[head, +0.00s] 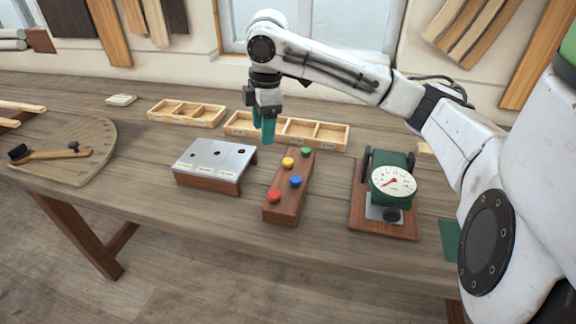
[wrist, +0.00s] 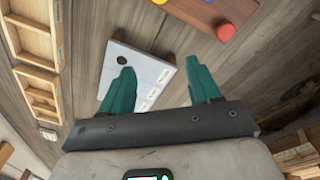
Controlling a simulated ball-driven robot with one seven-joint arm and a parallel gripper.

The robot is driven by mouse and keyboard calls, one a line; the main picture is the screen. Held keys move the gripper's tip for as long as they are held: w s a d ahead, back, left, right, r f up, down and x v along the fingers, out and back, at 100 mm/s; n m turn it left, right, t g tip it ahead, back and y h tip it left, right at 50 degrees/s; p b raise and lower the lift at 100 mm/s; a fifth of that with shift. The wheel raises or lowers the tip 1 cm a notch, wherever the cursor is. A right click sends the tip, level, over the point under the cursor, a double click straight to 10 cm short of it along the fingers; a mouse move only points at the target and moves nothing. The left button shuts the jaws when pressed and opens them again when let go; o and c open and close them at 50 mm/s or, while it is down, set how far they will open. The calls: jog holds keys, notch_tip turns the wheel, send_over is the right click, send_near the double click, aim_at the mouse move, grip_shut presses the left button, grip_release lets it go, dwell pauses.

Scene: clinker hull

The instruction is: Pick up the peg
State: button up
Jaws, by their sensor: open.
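A dark wooden block (head: 284,212) on the bench holds coloured-topped pegs: a red peg (head: 274,196), a blue peg (head: 295,181), a yellow peg (head: 288,162) and a green peg (head: 305,152). Which one the task means cannot be told. My gripper (head: 267,136) points down with teal fingers, above the bench behind and left of the block. In the wrist view my gripper (wrist: 160,80) is open and empty, with a metal-topped plate (wrist: 142,72) between and beyond the fingers. The red peg (wrist: 225,32) shows at the top right there.
The metal-topped stand (head: 215,160) with holes is left of the block. A dial gauge (head: 393,184) on a wooden base stands right. Shallow wooden trays (head: 187,113) line the back. A brush (head: 50,154) lies on a board at left. The bench front is clear.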

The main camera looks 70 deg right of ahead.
jog(key=g, duration=0.1)
send_over(288, 161)
jog(key=shift+m, duration=0.3)
jog(key=f, duration=0.4)
jog(key=shift+w, duration=0.2)
jog(key=shift+s+d+f+p, duration=0.1)
jog(key=shift+f+p, duration=0.2)
jog(key=shift+f, duration=1.4)
jog(key=shift+s+f+p, duration=0.1)
jog(key=shift+f+p, duration=0.2)
jog(key=shift+f, duration=1.35)
jog(key=shift+c, duration=0.3)
jog(key=c, duration=1)
